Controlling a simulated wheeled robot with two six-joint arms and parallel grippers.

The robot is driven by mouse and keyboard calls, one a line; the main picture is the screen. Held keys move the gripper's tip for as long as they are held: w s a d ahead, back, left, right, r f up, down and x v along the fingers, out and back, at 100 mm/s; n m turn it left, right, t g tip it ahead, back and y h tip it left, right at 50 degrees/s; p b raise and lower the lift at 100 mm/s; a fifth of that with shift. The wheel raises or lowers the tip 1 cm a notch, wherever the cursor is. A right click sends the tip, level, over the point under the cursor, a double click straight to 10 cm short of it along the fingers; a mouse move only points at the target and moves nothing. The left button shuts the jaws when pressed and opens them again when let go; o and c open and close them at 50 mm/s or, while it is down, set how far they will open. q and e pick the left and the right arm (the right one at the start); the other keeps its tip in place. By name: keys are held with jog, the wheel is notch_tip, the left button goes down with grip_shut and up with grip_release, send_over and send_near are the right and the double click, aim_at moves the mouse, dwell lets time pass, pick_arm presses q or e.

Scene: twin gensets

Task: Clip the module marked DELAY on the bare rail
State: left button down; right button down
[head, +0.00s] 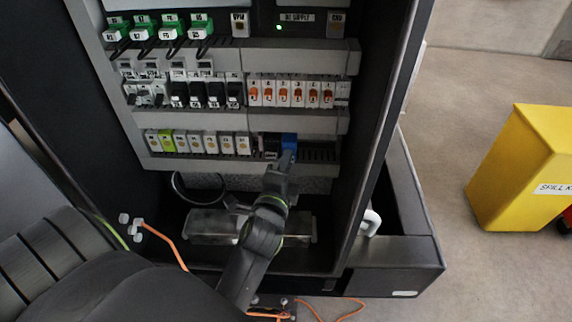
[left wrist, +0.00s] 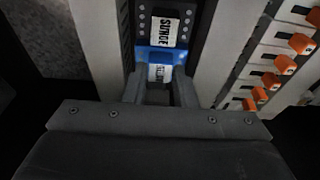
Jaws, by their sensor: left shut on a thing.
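A blue module (head: 289,142) is at the right part of the lowest device row in the cabinet. In the left wrist view the blue module (left wrist: 153,54) has a white label whose lettering is partly hidden and hard to read. My left gripper (head: 284,162) reaches up from below and is shut on the blue module. Its fingers (left wrist: 160,92) sit on both sides of the label. A black module marked SURGE (left wrist: 165,28) is directly beside the blue one. I cannot tell whether the blue module is seated on the rail behind it. My right gripper is not in view.
White and green modules (head: 198,142) fill the left of the lowest row. Orange-switched breakers (head: 297,93) sit one row above. Slotted grey ducts (head: 300,120) separate the rows. The cabinet's right side wall (head: 375,130) stands close by. A yellow bin (head: 520,165) is on the floor at right.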

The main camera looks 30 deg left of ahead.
pick_arm(q)
jog(key=shift+w+a, duration=0.25)
jog(key=shift+w, duration=0.2)
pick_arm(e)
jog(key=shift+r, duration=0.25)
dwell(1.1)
pick_arm(q)
jog(key=c, duration=1.1)
grip_release()
